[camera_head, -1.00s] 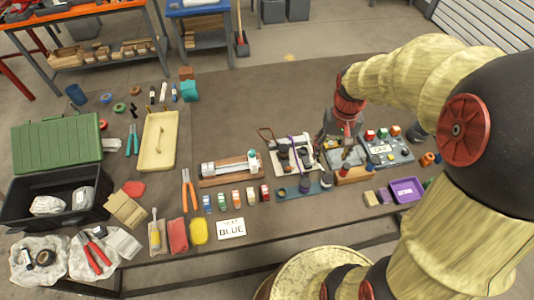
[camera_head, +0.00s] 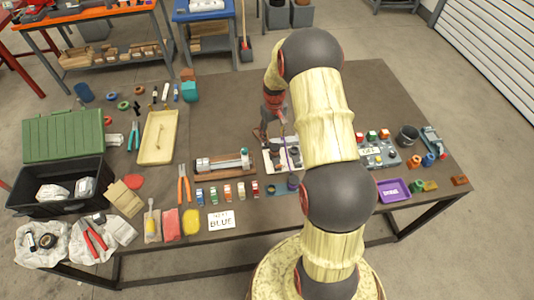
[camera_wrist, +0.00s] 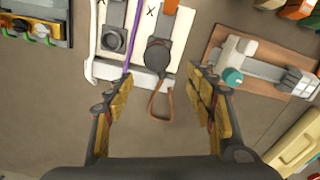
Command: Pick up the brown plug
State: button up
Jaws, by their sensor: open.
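On the white board (camera_wrist: 139,75) in the wrist view sits a dark round cap (camera_wrist: 158,55) with a brown loop (camera_wrist: 162,103) hanging off the board's near edge. I cannot tell for sure that this is the brown plug. My gripper (camera_wrist: 160,82) is open and empty, its two fingers on either side of the loop and short of the cap.
A purple cord (camera_wrist: 129,45) crosses the board between the cap and a grey square fitting (camera_wrist: 114,40). A wooden base with a metal cylinder (camera_head: 222,163) stands to the left in the head view. The tabletop behind the board (camera_head: 235,105) is clear.

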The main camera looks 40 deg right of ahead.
aim_at(275, 146)
jog(key=shift+s+d+f, duration=0.1)
jog(key=shift+f, duration=1.45)
jog(key=f, duration=0.3)
jog(key=s+f, duration=0.1)
jog(key=f, duration=0.1)
jog(key=shift+r, duration=0.1)
jog(key=shift+c, duration=1)
jog(key=c, duration=1.1)
jog(key=shift+w, duration=0.1)
jog(key=shift+c, duration=0.5)
jog(key=shift+r, duration=0.1)
